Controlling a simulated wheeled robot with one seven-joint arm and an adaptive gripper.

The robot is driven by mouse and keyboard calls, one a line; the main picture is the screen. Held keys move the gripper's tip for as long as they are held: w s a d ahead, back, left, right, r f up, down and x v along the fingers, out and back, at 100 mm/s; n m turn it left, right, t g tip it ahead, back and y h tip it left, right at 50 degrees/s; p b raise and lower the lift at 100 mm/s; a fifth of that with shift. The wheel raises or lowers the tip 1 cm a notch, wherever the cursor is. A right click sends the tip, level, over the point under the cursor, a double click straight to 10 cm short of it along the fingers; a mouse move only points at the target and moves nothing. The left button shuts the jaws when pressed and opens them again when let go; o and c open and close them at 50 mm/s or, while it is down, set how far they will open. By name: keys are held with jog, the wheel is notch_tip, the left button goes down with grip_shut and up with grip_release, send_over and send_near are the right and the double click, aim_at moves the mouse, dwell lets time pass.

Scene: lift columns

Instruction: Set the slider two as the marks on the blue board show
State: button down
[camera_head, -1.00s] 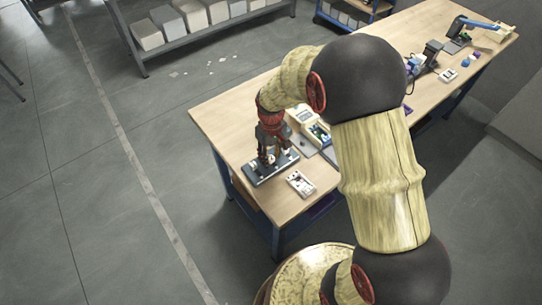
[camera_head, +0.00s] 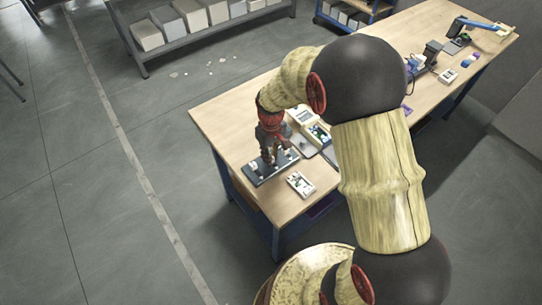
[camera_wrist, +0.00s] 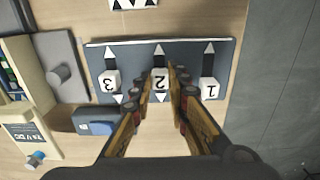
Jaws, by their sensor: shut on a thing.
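The dark blue-grey slider board (camera_wrist: 134,55) lies on the bench and fills the middle of the wrist view. It also shows in the head view (camera_head: 262,178). Three white numbered blocks stand in a row, upside down in the wrist view: slider three (camera_wrist: 109,84), slider two (camera_wrist: 160,84) and slider one (camera_wrist: 208,88). White triangles mark the ends of their dark tracks. My gripper (camera_wrist: 163,74) is shut on slider two, with a finger on either side of it. It also shows over the board in the head view (camera_head: 273,159).
A white card with black triangles (camera_wrist: 134,4) lies beyond the board; it also shows in the head view (camera_head: 300,184). A grey plate with a knob (camera_wrist: 60,75), a blue item (camera_wrist: 95,121) and a cream box (camera_wrist: 27,85) crowd the left. The bench edge is at right.

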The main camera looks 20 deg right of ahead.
aim_at(274, 165)
jog(key=shift+s, duration=0.1)
jog(key=shift+s+d+r+p, duration=0.15)
jog(key=shift+s+p, duration=0.1)
jog(key=shift+s, duration=0.15)
jog(key=shift+s+d+f+p, duration=0.1)
jog(key=shift+s+d+p, duration=0.1)
jog(key=shift+s, duration=0.3)
jog(key=c, duration=1.7)
grip_release()
notch_tip(274, 165, up, 12)
jog(key=shift+f, duration=0.1)
